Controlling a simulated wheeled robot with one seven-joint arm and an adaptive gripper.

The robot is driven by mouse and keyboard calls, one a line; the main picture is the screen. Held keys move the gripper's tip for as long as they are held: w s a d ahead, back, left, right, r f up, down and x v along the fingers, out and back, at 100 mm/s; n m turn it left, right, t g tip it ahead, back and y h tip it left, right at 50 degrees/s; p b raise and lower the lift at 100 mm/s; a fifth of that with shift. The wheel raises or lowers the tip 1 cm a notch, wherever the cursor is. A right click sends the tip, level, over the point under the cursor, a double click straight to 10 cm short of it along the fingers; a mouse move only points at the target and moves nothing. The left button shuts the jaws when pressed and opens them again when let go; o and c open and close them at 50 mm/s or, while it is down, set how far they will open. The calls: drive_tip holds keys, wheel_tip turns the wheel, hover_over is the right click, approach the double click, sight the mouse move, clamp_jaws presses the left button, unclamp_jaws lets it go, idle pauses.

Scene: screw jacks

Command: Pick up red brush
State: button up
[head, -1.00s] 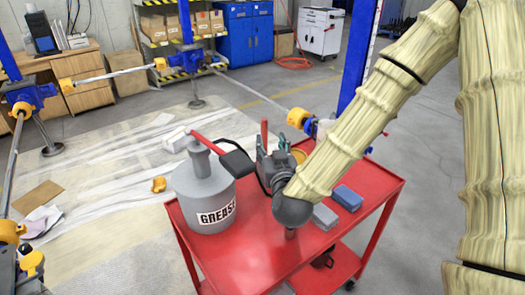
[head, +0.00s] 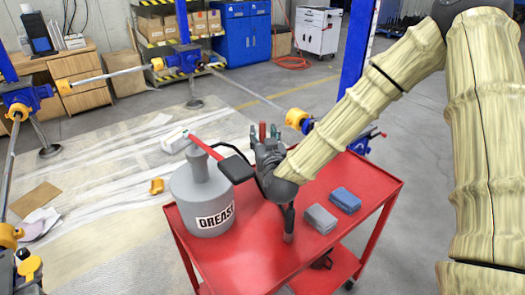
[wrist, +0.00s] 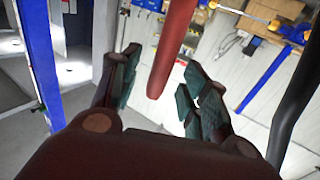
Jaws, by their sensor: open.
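A red handle (head: 203,146) lies slanted across the top of the grey grease can (head: 205,205); I cannot tell for sure that it is the brush. A black piece shows at its right end. My gripper (head: 268,131) is at the back of the red cart, right of the can, with its fingers pointing away. In the wrist view, its dark, green-padded fingers are spread apart. A red rod-like thing (wrist: 173,50) comes down from the top edge between them, apparently untouched. Its far end is out of frame.
The can stands on the red cart (head: 245,260). Two blocks, grey (head: 320,219) and blue (head: 345,200), lie right of my arm. A dark curved strip (wrist: 295,90) runs down the right of the wrist view. The cart's front is mostly clear.

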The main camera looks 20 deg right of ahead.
drive_tip(key=shift+w+d, duration=0.15)
drive_tip(key=shift+w, duration=1.15)
clamp_jaws()
